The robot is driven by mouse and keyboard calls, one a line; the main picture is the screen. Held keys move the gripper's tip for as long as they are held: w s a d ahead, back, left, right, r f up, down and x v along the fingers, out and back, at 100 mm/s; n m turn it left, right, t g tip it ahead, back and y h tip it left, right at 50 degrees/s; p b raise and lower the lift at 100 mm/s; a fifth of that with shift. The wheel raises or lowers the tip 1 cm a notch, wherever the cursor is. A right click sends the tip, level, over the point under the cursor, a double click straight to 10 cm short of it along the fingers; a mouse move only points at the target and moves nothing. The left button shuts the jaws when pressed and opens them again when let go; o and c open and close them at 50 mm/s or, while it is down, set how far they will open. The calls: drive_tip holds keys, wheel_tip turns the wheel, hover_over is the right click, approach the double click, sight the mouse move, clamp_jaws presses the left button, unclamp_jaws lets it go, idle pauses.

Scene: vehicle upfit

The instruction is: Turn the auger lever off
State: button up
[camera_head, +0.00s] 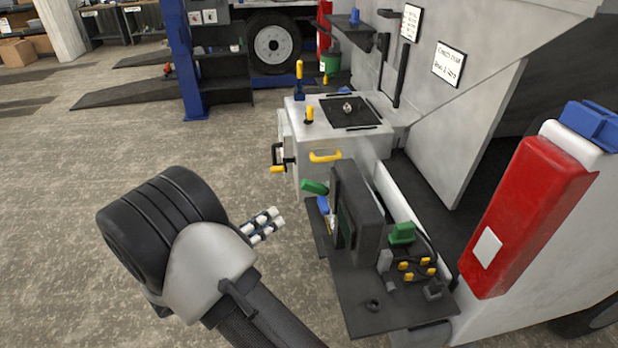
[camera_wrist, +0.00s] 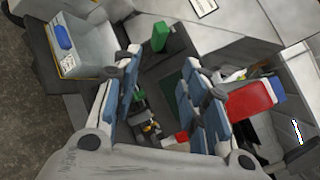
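Two upright yellow-topped levers stand at the white cabinet (camera_head: 345,160): one with a blue base (camera_head: 299,80) at its back left corner, one shorter on top (camera_head: 310,115). A yellow bar handle (camera_head: 325,156) is on its front edge, and a yellow-gripped crank (camera_head: 278,168) is on its left side. I cannot tell which is the auger lever; no readable label marks it. My gripper (camera_wrist: 168,72) is open in the wrist view, its blue-and-white pads apart with nothing between them. In the head view its pads (camera_head: 262,226) show left of the dark shelf, clear of the cabinet.
A dark shelf (camera_head: 385,300) holds an upright dark panel (camera_head: 357,215), a green block (camera_head: 402,233) and small yellow-ended connectors (camera_head: 417,269). A red box (camera_head: 525,215) is at the right on the vehicle. Floor (camera_head: 120,140) is open at the left; a blue post (camera_head: 183,60) stands behind.

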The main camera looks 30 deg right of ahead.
sight(314, 187)
drive_tip(key=b+x, duration=0.1)
drive_tip(key=x, duration=0.7)
drive_tip(key=b+x, duration=0.1)
drive_tip(key=x, duration=0.8)
drive_tip(key=shift+w+f, duration=0.15)
drive_tip(key=shift+w, duration=0.15)
drive_tip(key=shift+c, duration=0.4)
clamp_jaws()
